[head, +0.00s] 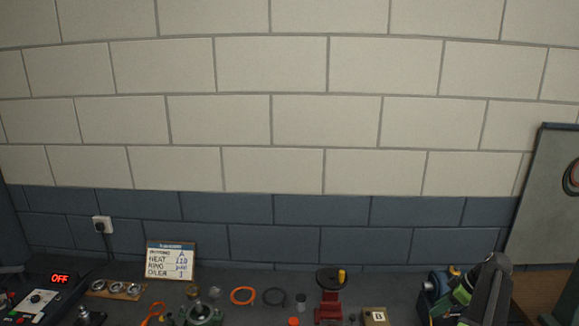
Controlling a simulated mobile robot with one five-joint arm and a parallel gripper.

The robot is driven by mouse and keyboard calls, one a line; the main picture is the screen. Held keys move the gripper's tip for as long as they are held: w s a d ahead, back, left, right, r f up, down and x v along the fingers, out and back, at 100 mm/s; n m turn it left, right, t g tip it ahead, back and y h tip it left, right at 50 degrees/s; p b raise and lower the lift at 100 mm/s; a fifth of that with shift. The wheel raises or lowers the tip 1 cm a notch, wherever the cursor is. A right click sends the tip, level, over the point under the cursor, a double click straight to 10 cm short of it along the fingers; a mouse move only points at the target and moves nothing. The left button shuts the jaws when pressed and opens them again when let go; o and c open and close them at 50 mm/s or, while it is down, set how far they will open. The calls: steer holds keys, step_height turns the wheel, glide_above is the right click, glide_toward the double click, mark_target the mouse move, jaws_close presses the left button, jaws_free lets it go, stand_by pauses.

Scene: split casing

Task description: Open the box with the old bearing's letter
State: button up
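A small brown box (374,316) with a white label reading B stands at the bottom edge, right of the middle. Its top looks shut, and its lower part is cut off by the frame. A white card (171,260) in a brown frame stands against the wall. Its rows appear to read A at the top, then HEAT 110, RING with an unclear word, and OILER 1. A metal housing (201,313) sits at the bottom edge, partly cut off. No letter can be read on it.
A heater box (47,298) with a red OFF display is at the left, beside a wooden holder with metal rings (116,288). Orange (242,296) and black (274,297) rings lie mid-bench. A red stand (329,304) and a tool bin (440,300) are at the right.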

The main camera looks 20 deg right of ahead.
steer(key=w+a+f+n+g+y+b, duration=0.1)
steer(key=w+a+f+n+b, duration=0.1)
steer(key=w+a, duration=0.55)
steer(key=w+a+f+n+b, duration=0.2)
steer(key=w+a+f, duration=0.1)
steer(key=w+a, duration=0.45)
steer(key=w+a+f+n+g+b, duration=0.1)
steer(key=w+a+f+b, duration=0.15)
steer(key=a, duration=0.85)
steer(key=w+a+f+n+g+b, duration=0.15)
steer(key=w+a, duration=0.25)
steer(key=a, duration=0.6)
steer(key=s+a+f+g+h+b, duration=0.1)
steer(key=a+f+b, duration=0.15)
steer(key=a, duration=0.75)
steer(key=s+a+f+g+b, duration=0.15)
steer(key=a+f, duration=0.25)
steer(key=a, duration=0.7)
steer(key=s+m+h, duration=0.1)
steer(key=m, duration=0.2)
steer(key=s+m+h, duration=0.1)
steer(key=s+m, duration=0.1)
steer(key=m, duration=0.2)
steer(key=s+a+m+t+h+b, duration=0.1)
steer(key=m, duration=0.2)
steer(key=shift+s+f+m, duration=0.35)
steer(key=shift+s+f, duration=0.05)
